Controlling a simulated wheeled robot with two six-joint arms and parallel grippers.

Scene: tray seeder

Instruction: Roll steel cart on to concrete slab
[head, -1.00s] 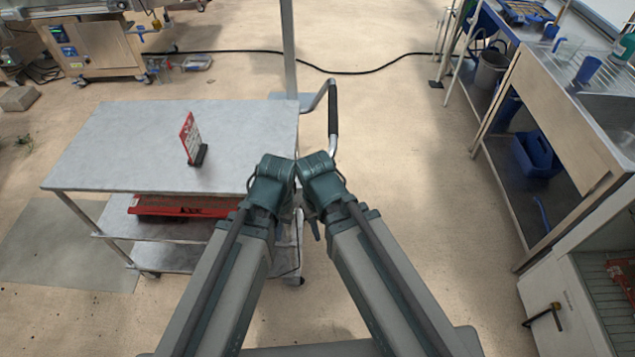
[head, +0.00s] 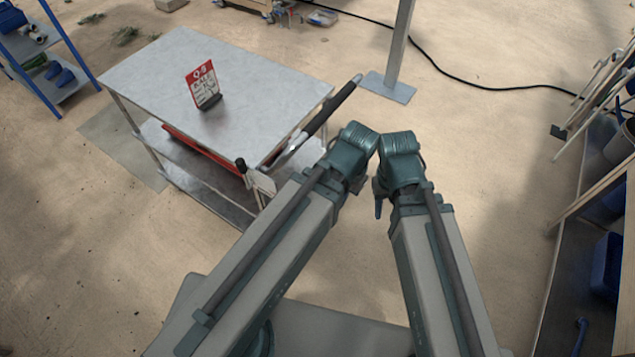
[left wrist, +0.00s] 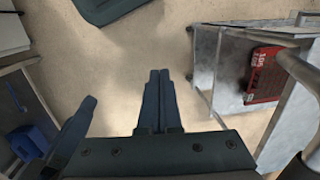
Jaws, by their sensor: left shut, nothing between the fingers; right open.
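The steel cart (head: 240,65) stands ahead and left in the head view, with a grey top and lower shelves. Its black-gripped handle (head: 325,112) slants along the near right end. The cart also shows at the right of the left wrist view (left wrist: 228,75). The concrete slab (head: 122,140) lies flat on the floor at the cart's left. The cart covers part of it, and I cannot see its wheels against it. My left gripper (left wrist: 160,75) is shut and empty, apart from the cart. My right gripper (head: 378,205) is open beside the handle, not holding it.
A red sign (head: 203,85) stands on the cart top and a red item (head: 200,148) lies below. A post with a base plate (head: 388,86) stands beyond the handle. A blue rack (head: 55,55) is far left, a bench (head: 575,230) right. Floor between is clear.

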